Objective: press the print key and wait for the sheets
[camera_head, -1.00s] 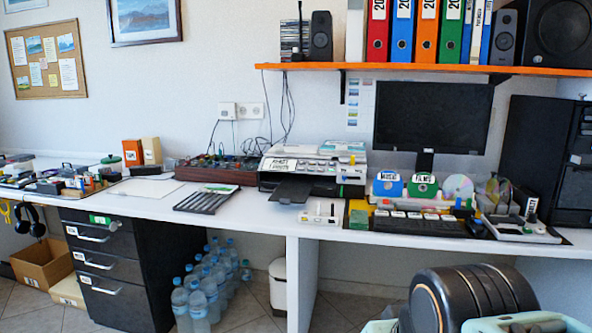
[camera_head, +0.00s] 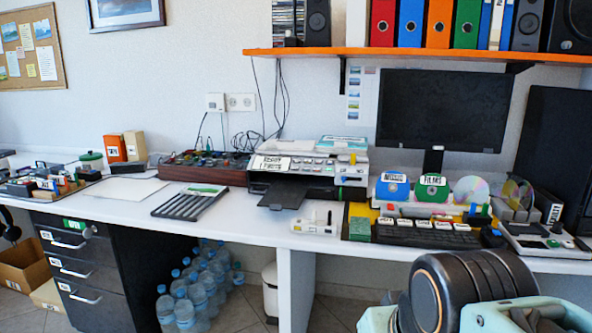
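The printer (camera_head: 258,180) stands on the white desk near the middle of the head view, against the wall. A white label or display with dark lettering (camera_head: 272,163) is on its front left top, too small to read surely. Several small keys (camera_head: 312,168) sit to the right of it; I cannot tell which is the print key. The black output tray (camera_head: 284,194) sticks out at the front, and I see no sheets on it. My arm, with black and pale green parts, shows at the lower right. My gripper is not in view.
A small white device (camera_head: 317,224) stands in front of the printer. An orange shelf (camera_head: 400,54) hangs above. Bottles (camera_head: 201,285) stand under the desk.

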